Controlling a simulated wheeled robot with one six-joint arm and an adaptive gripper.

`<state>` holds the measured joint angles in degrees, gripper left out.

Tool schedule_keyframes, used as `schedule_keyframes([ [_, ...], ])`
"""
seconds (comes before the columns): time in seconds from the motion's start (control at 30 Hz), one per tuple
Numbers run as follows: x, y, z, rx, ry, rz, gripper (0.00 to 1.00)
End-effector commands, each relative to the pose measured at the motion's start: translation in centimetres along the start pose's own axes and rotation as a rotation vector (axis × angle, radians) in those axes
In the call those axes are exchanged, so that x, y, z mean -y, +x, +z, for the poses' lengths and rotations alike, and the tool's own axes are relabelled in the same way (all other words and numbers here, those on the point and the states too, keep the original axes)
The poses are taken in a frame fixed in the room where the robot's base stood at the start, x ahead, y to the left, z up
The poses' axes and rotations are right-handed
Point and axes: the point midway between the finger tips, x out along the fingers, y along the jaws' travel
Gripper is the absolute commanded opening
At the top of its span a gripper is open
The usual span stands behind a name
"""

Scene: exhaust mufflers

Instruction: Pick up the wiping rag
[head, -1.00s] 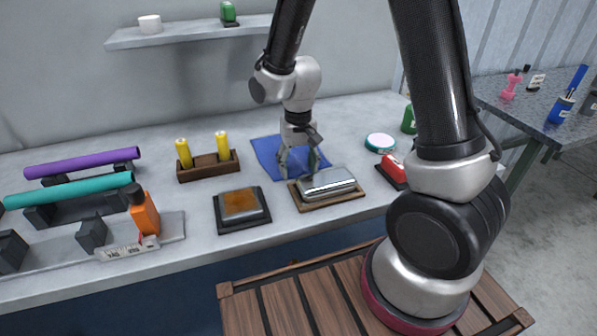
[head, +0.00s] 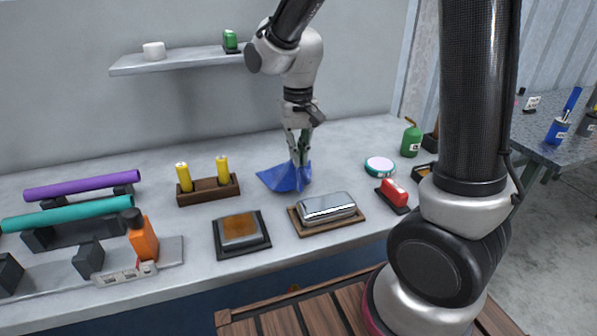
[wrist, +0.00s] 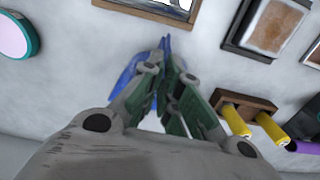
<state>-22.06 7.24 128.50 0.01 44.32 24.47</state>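The wiping rag (head: 284,178) is a blue cloth, bunched up and peaked under my gripper in the head view. My gripper (head: 301,162) points down with its fingers closed on the top of the cloth. In the wrist view, the green-padded fingers (wrist: 165,85) come together, and part of the blue rag (wrist: 130,74) shows beside them. The rag's lower edge hangs at or just above the bench; I cannot tell if it still touches. The fingers hide part of the rag.
A silver muffler block on a wooden tray (head: 327,209) lies just in front. A brown pad on a dark base (head: 241,232) and a wooden holder with yellow cylinders (head: 208,190) are to the left. A red-handled tool (head: 394,194) and a teal-rimmed tin (head: 380,166) are to the right.

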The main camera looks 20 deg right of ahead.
Motion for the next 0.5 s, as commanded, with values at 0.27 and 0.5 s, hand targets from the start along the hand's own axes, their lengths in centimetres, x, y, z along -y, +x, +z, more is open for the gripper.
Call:
schedule_keyframes([
  [0.27, 0.0, -0.8, 0.0, 0.000, 0.000, 0.000, 0.00],
  [0.5, 0.1, -3.5, -0.1, -0.007, 0.000, -0.003, 0.00],
])
